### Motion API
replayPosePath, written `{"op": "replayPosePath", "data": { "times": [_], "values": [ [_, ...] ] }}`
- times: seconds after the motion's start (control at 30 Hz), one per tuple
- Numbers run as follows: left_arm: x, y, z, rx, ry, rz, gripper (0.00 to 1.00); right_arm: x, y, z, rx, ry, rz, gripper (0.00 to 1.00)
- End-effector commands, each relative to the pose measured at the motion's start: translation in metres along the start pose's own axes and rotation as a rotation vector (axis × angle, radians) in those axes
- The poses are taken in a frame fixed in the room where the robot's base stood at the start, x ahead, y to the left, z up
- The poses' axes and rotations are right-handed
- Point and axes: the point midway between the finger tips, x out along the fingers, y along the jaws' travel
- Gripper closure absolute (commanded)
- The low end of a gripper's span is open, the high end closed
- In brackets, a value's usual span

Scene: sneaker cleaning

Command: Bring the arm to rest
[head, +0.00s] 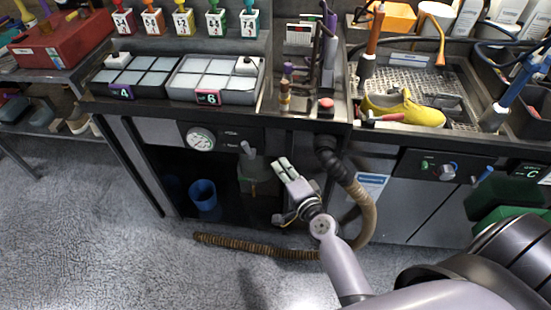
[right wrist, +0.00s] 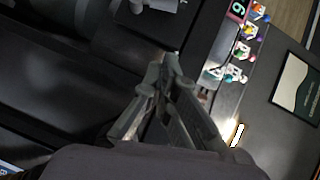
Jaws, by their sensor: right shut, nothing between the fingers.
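My right gripper (head: 283,168) is in front of the workbench in the head view, below the bench top. Its arm comes in from the lower right. The fingers are shut with nothing between them. In the right wrist view, the gripper (right wrist: 160,85) points away from the camera, and its fingers are close together. My left gripper is not in the head view.
A yellow shoe (head: 405,109) lies by a metal grate (head: 408,72) on the bench. Two divided trays (head: 215,97) stand at the left. A ribbed brown hose (head: 255,247) hangs down and runs along the floor near my right arm. A blue bucket (head: 203,195) stands under the bench.

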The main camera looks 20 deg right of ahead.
Motion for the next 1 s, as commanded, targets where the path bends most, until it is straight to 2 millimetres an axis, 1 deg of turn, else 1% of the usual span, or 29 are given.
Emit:
{"op": "replayPosePath", "data": {
  "times": [0.03, 0.1, 0.37, 0.47, 0.57, 0.6, 0.67, 0.7, 0.77, 0.8, 0.87, 0.9, 0.97, 1.0],
  "values": [
    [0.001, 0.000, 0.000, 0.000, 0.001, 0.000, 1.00, -0.006, 0.000, 0.000, -0.001, 0.000, 0.000, 1.00],
    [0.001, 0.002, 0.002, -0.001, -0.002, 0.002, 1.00, -0.011, 0.000, 0.000, 0.000, 0.000, 0.000, 1.00],
    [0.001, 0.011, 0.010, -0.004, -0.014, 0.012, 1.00, -0.015, 0.000, 0.000, -0.001, -0.001, 0.001, 1.00],
    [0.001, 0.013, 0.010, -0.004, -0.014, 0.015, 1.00, -0.015, 0.013, 0.006, -0.025, -0.015, 0.027, 1.00],
    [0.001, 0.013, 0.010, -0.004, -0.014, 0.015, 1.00, -0.017, 0.051, 0.024, -0.101, -0.060, 0.101, 1.00],
    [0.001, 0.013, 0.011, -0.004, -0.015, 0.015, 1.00, -0.020, 0.074, 0.034, -0.147, -0.088, 0.145, 1.00],
    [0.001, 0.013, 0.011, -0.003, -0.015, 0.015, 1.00, -0.028, 0.113, 0.051, -0.228, -0.142, 0.217, 1.00],
    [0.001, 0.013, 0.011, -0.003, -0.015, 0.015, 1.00, -0.035, 0.141, 0.062, -0.288, -0.184, 0.268, 1.00],
    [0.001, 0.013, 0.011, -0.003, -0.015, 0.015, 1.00, -0.051, 0.182, 0.078, -0.382, -0.251, 0.340, 1.00],
    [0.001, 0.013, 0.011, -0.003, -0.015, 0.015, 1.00, -0.063, 0.209, 0.087, -0.444, -0.298, 0.386, 1.00],
    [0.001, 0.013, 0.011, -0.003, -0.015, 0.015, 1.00, -0.084, 0.248, 0.100, -0.535, -0.374, 0.452, 1.00],
    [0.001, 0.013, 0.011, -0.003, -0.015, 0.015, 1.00, -0.100, 0.273, 0.107, -0.598, -0.427, 0.494, 1.00],
    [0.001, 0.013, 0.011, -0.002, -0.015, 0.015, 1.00, -0.128, 0.309, 0.116, -0.692, -0.512, 0.553, 1.00],
    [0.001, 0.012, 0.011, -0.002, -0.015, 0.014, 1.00, -0.148, 0.333, 0.121, -0.752, -0.571, 0.591, 1.00]
  ]
}}
